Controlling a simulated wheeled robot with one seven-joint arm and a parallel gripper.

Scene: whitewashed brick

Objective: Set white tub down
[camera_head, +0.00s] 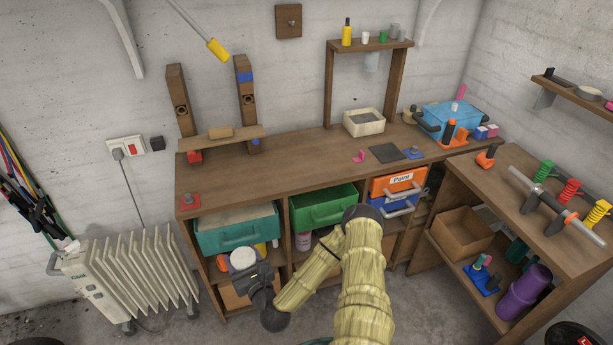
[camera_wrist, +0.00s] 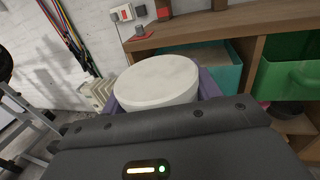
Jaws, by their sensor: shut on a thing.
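The white tub (camera_wrist: 158,81) is a round, pale tub with a flat top, held close up in the wrist view. It also shows in the head view (camera_head: 243,258), in front of the teal drawer at the left of the workbench. My gripper (camera_wrist: 155,98) is shut on the tub, with purple-grey fingers at its two sides. In the head view my gripper (camera_head: 250,272) is low, below the height of the bench top. The tub's underside is hidden.
The wooden workbench (camera_head: 300,160) stands behind, with a teal drawer (camera_head: 237,232), a green drawer (camera_head: 322,208) and an orange drawer (camera_head: 399,181) under its top. A white radiator (camera_head: 130,275) stands at the left. The bench top has clear room at its left and middle.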

